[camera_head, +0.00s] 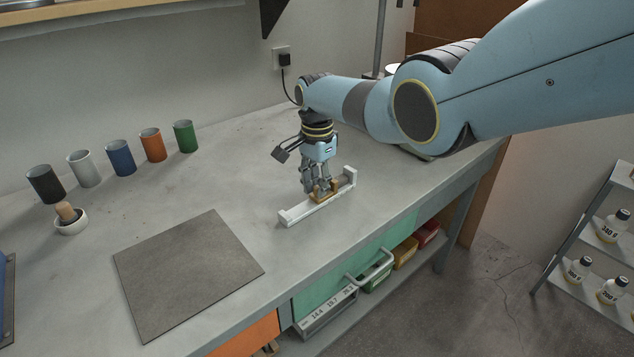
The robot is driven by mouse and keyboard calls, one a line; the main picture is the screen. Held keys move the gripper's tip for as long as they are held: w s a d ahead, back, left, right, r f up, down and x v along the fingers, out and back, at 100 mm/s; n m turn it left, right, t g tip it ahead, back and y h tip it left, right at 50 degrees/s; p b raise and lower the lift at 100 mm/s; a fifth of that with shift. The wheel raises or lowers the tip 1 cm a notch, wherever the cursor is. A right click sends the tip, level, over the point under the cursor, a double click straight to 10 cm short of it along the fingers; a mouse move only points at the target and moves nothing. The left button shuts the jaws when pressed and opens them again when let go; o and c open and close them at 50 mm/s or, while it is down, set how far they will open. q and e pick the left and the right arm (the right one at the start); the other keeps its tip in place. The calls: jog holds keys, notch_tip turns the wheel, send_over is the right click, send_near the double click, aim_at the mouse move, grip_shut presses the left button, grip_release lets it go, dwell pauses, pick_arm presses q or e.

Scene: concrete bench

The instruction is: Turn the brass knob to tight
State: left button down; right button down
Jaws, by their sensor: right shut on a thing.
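The brass knob (323,196) sits in the middle of a white bracket-like fixture (295,214) with raised ends, lying on the bench. My right gripper (321,190) points down over the fixture and is shut on the brass knob. The fingers cover much of the knob, so its turn position cannot be read. My left gripper is out of view.
A grey square mat (187,272) lies on the concrete bench to the left. Several coloured cups, including a blue cup (121,157), stand along the back wall. A mortar with a pestle (70,219) is near them. The bench around the fixture is clear.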

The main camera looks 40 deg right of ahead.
aim_at(317, 187)
dwell(0.4)
jog(key=c, duration=1.2)
grip_release()
jog(key=shift+c, duration=0.2)
jog(key=shift+r, duration=0.15)
notch_tip(317, 187, up, 12)
jog(key=shift+f, duration=0.2)
